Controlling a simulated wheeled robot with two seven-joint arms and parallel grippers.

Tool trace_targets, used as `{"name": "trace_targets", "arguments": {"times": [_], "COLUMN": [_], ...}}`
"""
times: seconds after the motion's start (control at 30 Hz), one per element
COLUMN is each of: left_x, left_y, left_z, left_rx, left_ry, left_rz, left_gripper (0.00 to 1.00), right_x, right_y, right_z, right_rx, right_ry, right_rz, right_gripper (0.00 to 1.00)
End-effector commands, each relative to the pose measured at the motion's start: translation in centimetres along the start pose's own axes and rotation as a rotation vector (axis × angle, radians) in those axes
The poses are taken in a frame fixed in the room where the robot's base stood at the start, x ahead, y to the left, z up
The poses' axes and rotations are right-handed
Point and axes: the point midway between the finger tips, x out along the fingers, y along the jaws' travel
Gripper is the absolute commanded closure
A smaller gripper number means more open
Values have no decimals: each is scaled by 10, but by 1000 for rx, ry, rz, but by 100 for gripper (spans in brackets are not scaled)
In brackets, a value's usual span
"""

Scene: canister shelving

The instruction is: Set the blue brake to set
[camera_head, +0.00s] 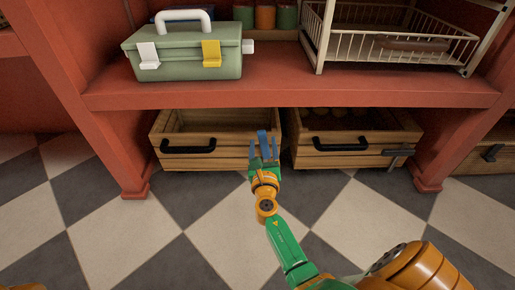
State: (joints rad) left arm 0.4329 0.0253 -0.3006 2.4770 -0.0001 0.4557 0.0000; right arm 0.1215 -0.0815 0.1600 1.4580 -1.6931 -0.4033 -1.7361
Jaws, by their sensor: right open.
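The blue brake (262,138) is a small blue lever at the right end of the left wooden crate's front. Its visible part stands roughly upright, and its lower part is hidden by my gripper. My right gripper (264,155), green with an orange wrist, is open right in front of the brake, with its fingers about the lever. I cannot tell whether they touch it. The left wooden crate (215,156) has a black handle and sits under the red shelf. My left gripper is out of view.
A red shelf (300,91) overhangs the crates and bears a green toolbox (187,68) and a wire rack (400,45). A second crate (330,159) with a grey lever (397,155) stands to the right. Red posts flank both crates. The checkered floor in front is clear.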

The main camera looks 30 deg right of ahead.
Motion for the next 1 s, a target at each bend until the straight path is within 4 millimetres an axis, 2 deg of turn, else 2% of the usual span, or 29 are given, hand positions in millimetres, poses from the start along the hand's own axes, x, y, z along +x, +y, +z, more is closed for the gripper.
{"name": "trace_targets", "arguments": {"times": [0.1, 0.2, 0.47, 0.7, 1.0], "left_x": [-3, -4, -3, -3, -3], "left_y": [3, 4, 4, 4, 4], "left_z": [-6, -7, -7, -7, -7], "left_rx": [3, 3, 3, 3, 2], "left_ry": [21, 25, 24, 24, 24], "left_rz": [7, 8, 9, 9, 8], "left_gripper": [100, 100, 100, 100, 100], "right_x": [22, 32, 35, 35, 34], "right_y": [1, 1, 1, 1, 1], "right_z": [-3, -2, -1, -1, -1], "right_rx": [2, 3, 3, 4, 4], "right_ry": [-1, 1, 2, 3, 3], "right_rz": [1, 1, 3, 3, 3], "right_gripper": [35, 35, 35, 100, 100]}}
